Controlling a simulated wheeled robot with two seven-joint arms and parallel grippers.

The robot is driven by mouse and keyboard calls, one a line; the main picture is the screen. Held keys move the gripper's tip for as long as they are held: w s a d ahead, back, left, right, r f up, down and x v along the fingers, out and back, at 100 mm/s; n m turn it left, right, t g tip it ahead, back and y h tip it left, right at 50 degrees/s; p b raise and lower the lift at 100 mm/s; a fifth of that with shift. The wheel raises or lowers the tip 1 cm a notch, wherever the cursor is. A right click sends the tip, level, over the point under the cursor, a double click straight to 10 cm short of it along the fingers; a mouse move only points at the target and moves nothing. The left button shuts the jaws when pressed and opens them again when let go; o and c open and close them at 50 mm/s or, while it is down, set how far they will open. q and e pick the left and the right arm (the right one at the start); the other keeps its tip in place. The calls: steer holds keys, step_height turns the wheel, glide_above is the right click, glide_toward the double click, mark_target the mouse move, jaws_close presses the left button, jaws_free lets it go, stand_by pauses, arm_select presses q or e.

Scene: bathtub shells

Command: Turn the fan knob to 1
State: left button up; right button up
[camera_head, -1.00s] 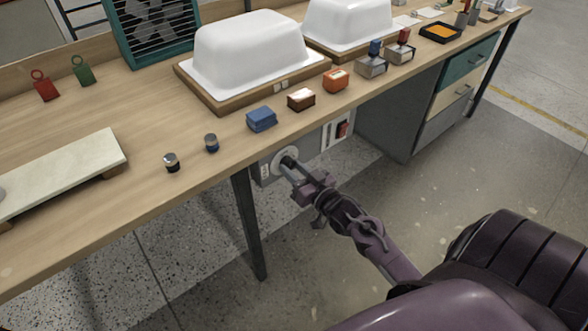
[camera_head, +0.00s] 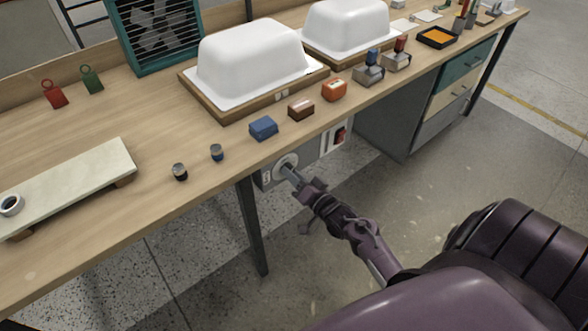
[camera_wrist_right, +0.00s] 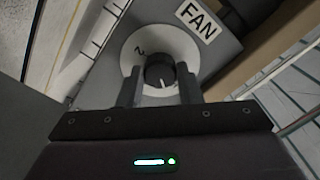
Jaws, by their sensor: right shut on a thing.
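The fan knob (camera_wrist_right: 160,74) is a small black knob on a round white dial (camera_wrist_right: 185,46), beside a "FAN" label (camera_wrist_right: 198,20). A "2" shows on the dial, and a pale mark shows on the knob's near side. In the head view the dial (camera_head: 280,162) sits on a grey panel under the table's front edge. My right gripper (camera_wrist_right: 159,86) is shut on the knob, one finger on each side; in the head view it (camera_head: 288,169) reaches the dial from the lower right, hiding the knob. My left gripper is out of view.
A red switch (camera_head: 340,135) sits on the panel to the right of the dial. A table leg (camera_head: 252,225) stands just left of it. The wooden table (camera_head: 95,165) above holds white tub molds, stamps and a teal fan (camera_head: 112,20). The floor in front is clear.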

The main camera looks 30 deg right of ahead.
arm_select(q)
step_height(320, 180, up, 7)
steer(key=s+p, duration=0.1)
steer(key=p, duration=0.5)
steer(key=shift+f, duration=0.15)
arm_select(e)
steer(key=shift+r+m, duration=0.1)
steer(key=shift+m, duration=5.5)
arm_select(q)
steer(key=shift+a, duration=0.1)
arm_select(e)
steer(key=o, duration=1)
